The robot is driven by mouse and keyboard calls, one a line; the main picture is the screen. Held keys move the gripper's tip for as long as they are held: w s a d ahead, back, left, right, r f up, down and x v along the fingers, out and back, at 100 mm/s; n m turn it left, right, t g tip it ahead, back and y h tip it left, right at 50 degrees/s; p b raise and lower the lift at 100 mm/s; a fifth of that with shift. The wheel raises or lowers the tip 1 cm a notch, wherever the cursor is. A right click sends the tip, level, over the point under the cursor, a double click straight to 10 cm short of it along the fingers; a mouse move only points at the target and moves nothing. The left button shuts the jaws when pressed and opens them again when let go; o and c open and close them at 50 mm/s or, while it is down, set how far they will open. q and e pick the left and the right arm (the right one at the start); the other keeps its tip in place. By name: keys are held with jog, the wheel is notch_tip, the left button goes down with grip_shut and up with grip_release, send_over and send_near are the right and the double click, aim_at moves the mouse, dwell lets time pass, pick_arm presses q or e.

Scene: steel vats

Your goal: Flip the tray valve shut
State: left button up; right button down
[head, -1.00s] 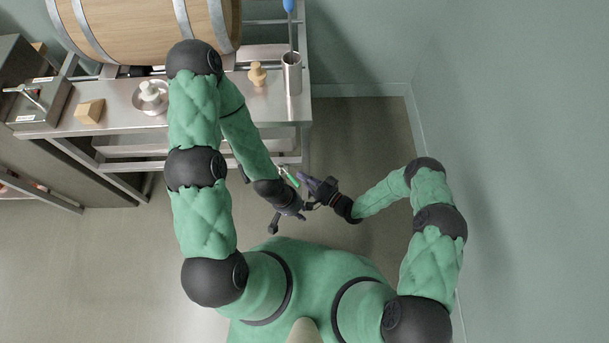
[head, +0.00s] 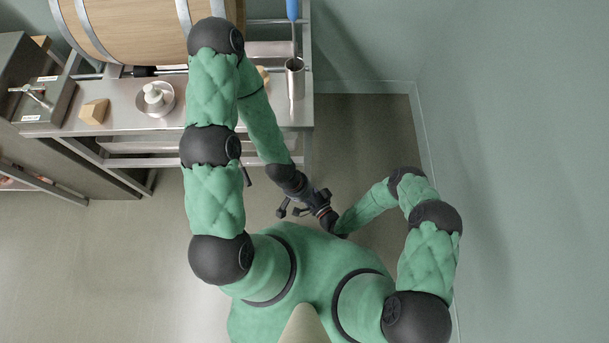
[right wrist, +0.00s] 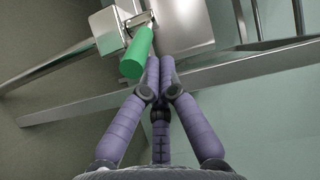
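The tray valve's green handle (right wrist: 136,52) shows in the right wrist view, joined to a blocky metal valve body (right wrist: 106,28) at the steel tray's edge. My right gripper (right wrist: 157,72) has its purple fingers together, with the tips just right of the handle's lower end. The handle is not between them; whether they touch it I cannot tell. In the head view the valve is hidden, and my right gripper is mostly covered by the left one. My left gripper (head: 303,207) has its dark fingers spread and empty, over the floor in front of my body.
A steel table (head: 125,120) carries a wooden barrel (head: 145,28), a white stepped piece in a steel bowl (head: 154,98), a wooden block (head: 94,111) and a steel cylinder (head: 295,80). A metal rail (right wrist: 85,104) crosses close behind the right fingertips. Floor at right is clear.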

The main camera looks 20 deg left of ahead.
jog(key=shift+s+a+m+t+h+p, duration=0.25)
jog(key=shift+s+a+m+t, duration=0.1)
jog(key=shift+s, duration=0.2)
jog(key=shift+s+a+m+t+h+p, duration=0.15)
jog(key=shift+s+a+m+t+h, duration=0.15)
jog(key=shift+s, duration=0.25)
pick_arm(q)
jog(key=shift+s+a+r, duration=0.2)
jog(key=shift+s+r, duration=0.3)
jog(key=shift+r, duration=0.25)
pick_arm(e)
jog(key=shift+s+a, duration=0.7)
jog(key=shift+s, duration=0.1)
